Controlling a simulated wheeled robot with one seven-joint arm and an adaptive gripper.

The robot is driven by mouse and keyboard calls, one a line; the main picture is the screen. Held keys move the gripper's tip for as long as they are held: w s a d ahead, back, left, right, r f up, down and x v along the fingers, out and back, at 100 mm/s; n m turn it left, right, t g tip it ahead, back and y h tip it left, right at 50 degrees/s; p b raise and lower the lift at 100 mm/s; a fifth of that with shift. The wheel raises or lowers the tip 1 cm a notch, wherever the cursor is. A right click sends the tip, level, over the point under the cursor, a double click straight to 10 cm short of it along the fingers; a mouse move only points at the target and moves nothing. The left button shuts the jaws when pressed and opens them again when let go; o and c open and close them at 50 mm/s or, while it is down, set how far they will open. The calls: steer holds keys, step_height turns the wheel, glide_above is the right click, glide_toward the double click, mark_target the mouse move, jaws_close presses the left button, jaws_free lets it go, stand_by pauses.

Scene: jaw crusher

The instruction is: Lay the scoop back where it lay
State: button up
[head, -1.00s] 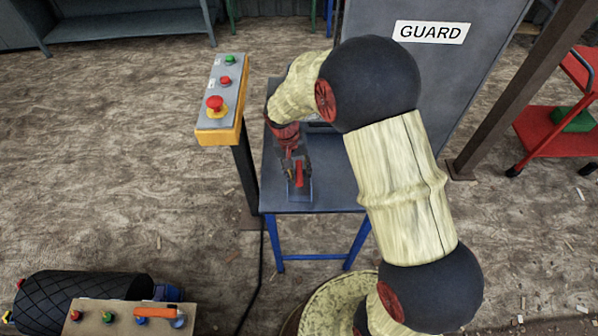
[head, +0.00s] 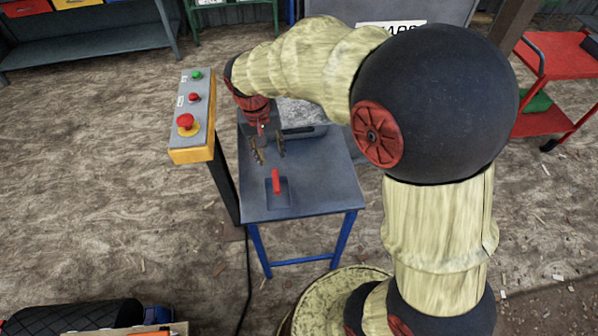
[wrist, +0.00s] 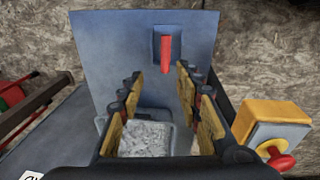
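The scoop (head: 276,182), with a red handle and a grey pan, lies on the blue-grey table (head: 325,190) near its front edge. In the wrist view the scoop (wrist: 165,54) is at the table's far end, beyond my fingers. My gripper (head: 267,150) is open and empty. It is apart from the scoop, behind it in the head view and nearer the gravel tray. In the wrist view both fingers of my gripper (wrist: 158,88) stand wide apart with nothing between them.
A tray (head: 306,132) of grey gravel stands at the back of the table, partly behind my arm. A button box (head: 190,125) on a post stands at the table's left. A red trolley (head: 548,70) is at the far right.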

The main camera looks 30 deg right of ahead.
steer(key=s+r+n+t, duration=0.1)
steer(key=s+r+t, duration=0.1)
steer(key=s+r, duration=0.4)
steer(key=s+d+r+n+t+y, duration=0.1)
steer(key=s+r, duration=0.6)
steer(key=s, duration=0.7)
steer(key=shift+s+r+n+t, duration=0.2)
steer(key=shift+s+n+t, duration=0.25)
steer(key=shift+t, duration=0.65)
